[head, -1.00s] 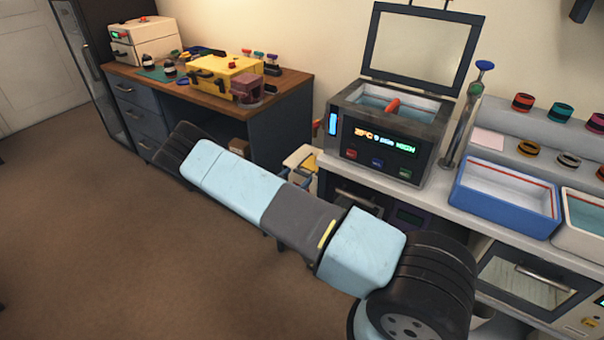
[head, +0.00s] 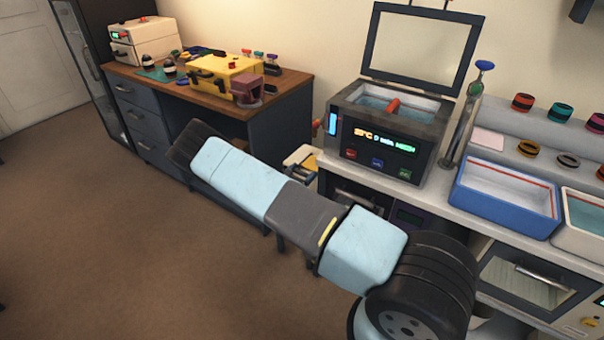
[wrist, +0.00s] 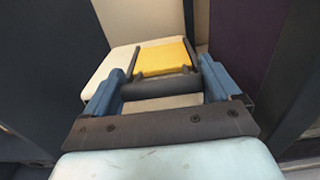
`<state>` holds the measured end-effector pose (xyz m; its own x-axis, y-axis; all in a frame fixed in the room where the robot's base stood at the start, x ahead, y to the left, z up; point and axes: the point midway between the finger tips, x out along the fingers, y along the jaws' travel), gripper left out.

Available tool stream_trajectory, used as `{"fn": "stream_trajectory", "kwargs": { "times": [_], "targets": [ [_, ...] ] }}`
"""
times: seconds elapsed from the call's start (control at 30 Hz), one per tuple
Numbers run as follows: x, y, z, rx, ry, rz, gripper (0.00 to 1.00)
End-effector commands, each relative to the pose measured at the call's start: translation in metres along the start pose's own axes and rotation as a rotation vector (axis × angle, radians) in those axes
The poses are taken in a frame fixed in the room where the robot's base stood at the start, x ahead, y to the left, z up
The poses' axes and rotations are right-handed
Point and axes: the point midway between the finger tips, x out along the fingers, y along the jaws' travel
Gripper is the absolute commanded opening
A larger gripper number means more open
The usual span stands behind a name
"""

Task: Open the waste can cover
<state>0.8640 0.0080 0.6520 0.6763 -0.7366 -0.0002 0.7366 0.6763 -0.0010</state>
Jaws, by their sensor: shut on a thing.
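The waste can (head: 303,153) appears as a cream box with a yellow patch, in the gap between the desk and the counter, partly hidden by my arm. In the wrist view its cream cover (wrist: 113,70) has a yellow panel (wrist: 165,58) and a dark bar handle (wrist: 160,87). My gripper (wrist: 160,92) has its two blue fingers at either end of the bar and is shut on it. The gripper shows small in the head view (head: 298,172), mostly behind my arm. The can's lower body and the inside are hidden. I cannot tell how far the cover is raised.
The heated bath (head: 378,140) with its lid up stands on the counter to the right. A blue tray (head: 505,197) sits farther right. The wooden desk (head: 150,92) with a yellow case (head: 228,78) is at the left. The brown floor at left is clear.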

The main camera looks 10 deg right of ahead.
Motion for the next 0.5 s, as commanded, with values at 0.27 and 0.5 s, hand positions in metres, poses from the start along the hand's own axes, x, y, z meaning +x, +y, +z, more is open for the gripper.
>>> {"fn": "stream_trajectory", "kwargs": {
  "times": [0.27,0.5],
  "targets": [
    [-0.0003,0.001,0.0002,0.001,0.0,0.001,0.45],
    [-0.0042,0.0017,0.0002,0.001,0.001,0.003,0.35]
  ]
}}
